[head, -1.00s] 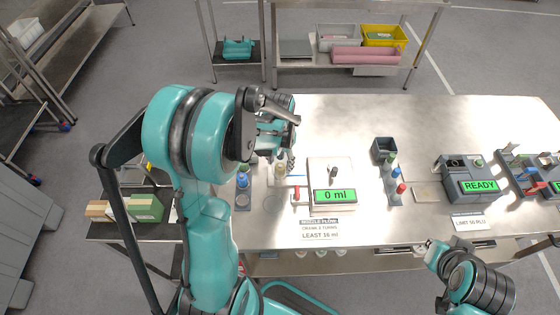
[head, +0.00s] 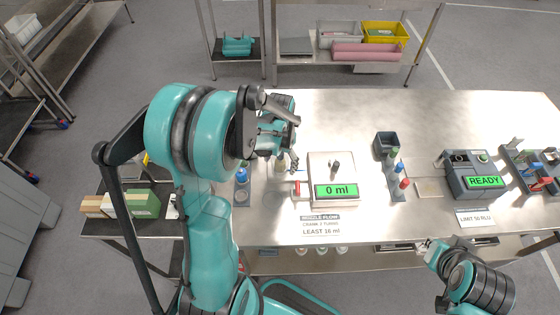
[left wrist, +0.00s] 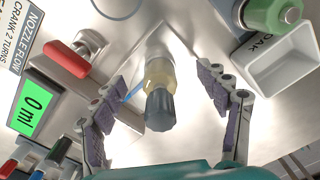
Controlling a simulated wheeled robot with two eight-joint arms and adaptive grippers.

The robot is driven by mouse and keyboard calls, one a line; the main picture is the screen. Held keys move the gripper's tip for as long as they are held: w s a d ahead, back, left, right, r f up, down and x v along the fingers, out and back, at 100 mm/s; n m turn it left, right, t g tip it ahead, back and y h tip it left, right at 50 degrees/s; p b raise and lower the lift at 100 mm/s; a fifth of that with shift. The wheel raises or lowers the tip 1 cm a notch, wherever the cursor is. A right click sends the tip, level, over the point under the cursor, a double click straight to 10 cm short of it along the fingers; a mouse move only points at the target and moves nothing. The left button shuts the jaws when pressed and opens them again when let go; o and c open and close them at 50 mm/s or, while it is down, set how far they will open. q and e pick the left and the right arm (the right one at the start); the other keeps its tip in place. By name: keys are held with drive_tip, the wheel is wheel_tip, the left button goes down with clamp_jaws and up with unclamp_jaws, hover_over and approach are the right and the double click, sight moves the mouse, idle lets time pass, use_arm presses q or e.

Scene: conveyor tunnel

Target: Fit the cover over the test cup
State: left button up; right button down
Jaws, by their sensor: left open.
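My left gripper (head: 286,160) is open above the steel table, left of the 0 ml scale, and it also shows in the left wrist view (left wrist: 162,78) with purple pads spread. Between its fingers, apart from both pads, is a small piece with a pale yellow body and a grey-blue end (left wrist: 160,108). I cannot tell whether this is the test cup or its cover. In the head view the fingers partly hide it. A blue-topped item (head: 242,176) stands to its left. My right gripper (head: 428,248) is at the table's front edge, too small to read.
The scale (head: 336,190) with a red lever (left wrist: 67,60) stands close to the right of my left gripper. A white tray marked SOAK (left wrist: 287,62) is nearby. Capped bottles in a rack (head: 397,178) and the READY device (head: 483,182) stand farther right. The table's back is clear.

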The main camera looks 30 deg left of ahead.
use_arm(q)
wheel_tip(320, 180, up, 12)
idle(0.5)
